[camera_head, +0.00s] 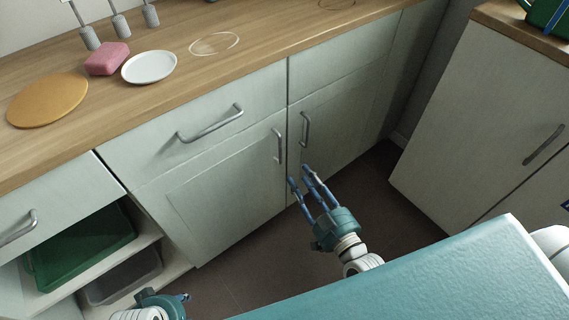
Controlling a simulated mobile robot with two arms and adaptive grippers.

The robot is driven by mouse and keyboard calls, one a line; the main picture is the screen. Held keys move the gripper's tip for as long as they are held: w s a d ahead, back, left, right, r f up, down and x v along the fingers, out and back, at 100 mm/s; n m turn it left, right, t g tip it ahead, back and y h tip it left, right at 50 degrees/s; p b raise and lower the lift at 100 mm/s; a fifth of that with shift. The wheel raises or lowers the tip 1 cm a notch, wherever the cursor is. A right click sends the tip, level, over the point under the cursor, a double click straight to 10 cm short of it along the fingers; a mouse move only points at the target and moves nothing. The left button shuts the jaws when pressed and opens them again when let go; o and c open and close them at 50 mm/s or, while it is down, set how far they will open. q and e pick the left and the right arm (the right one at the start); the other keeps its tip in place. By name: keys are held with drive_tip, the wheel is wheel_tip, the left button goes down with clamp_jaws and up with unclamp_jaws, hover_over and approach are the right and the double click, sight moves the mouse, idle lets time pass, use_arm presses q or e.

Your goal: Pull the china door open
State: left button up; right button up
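Two shut pale cabinet doors stand side by side under the wooden counter; I cannot tell which is the china door. The left door (215,195) has an upright metal handle (279,146) near its right edge. The right door (345,115) has an upright handle (304,129) near its left edge. My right gripper (300,174) is open and empty, its blue fingers pointing up toward the doors just below the handles. It appears apart from both handles. My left gripper (184,297) is low at the bottom edge, mostly cut off, its fingers barely showing.
A drawer with a bar handle (210,124) sits above the left door. Open shelves at left hold a green bin (82,250) and a grey bin (122,278). A white plate (149,67) and pink block (107,59) lie on the counter. Another cabinet (465,120) stands at right.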

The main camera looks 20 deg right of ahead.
use_arm(q)
wheel_tip(320, 180, up, 6)
drive_tip(key=b, duration=0.1)
drive_tip(key=shift+s+a, duration=0.15)
drive_tip(key=shift+s, duration=0.15)
use_arm(e)
drive_tip(key=w+a+r, duration=0.1)
drive_tip(key=w, duration=1)
drive_tip(key=shift+a, duration=0.35)
drive_tip(key=shift+s+r, duration=0.1)
drive_tip(key=shift+c, duration=0.3)
clamp_jaws()
